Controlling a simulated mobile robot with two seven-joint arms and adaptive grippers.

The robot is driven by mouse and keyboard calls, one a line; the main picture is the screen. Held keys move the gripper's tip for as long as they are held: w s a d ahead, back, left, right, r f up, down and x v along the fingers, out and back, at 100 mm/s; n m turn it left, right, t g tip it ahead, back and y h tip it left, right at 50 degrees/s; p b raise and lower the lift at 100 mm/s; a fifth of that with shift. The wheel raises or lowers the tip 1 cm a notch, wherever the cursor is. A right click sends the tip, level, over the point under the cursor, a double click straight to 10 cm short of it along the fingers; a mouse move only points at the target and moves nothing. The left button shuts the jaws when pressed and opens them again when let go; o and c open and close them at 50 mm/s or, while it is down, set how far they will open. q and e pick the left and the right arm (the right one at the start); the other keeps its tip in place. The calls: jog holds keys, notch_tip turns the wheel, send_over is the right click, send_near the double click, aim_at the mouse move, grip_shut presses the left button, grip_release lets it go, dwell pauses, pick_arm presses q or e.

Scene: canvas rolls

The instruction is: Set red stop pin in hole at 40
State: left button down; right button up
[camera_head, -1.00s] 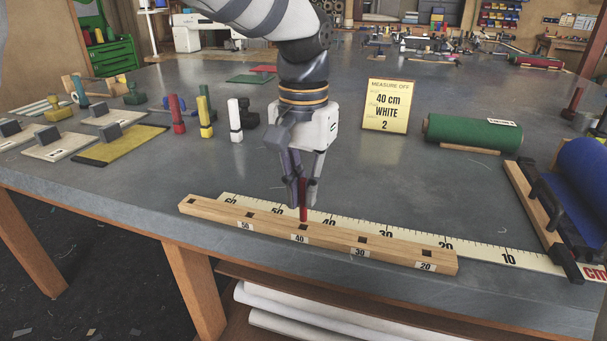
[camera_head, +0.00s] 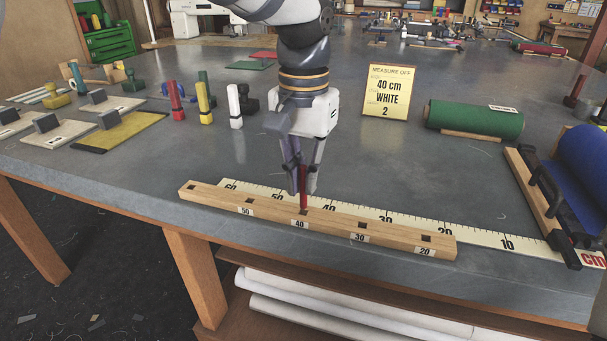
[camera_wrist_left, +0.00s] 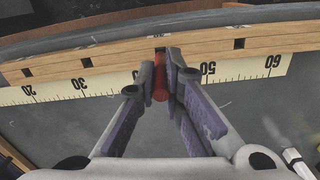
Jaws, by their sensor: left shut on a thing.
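The red stop pin (camera_head: 303,201) is upright between the fingers of my left gripper (camera_head: 304,188), which is shut on it. The wooden stop bar (camera_head: 330,222) lies near the table's front edge, with square holes labelled 50, 40, 30 and 20. The pin's lower end shows at the hole above the 40 label (camera_head: 299,224). In the left wrist view, the pin (camera_wrist_left: 160,80) lies between the fingertips, and a dark hole (camera_wrist_left: 160,49) shows just beyond it. I cannot tell whether the tip has entered the hole. My right gripper is not in view.
A cream ruler (camera_head: 480,238) lies along the bar's far side. A yellow card (camera_head: 388,92) reads 40 cm WHITE 2. A green roll (camera_head: 474,119) and a blue roll (camera_head: 585,165) are at the right. Red, yellow and white upright pieces (camera_head: 235,106) stand at the left.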

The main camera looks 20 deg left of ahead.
pick_arm(q)
jog(key=shift+f, duration=1.45)
jog(key=c, duration=1.6)
grip_release()
jog(key=shift+c, duration=0.2)
notch_tip(320, 180, up, 12)
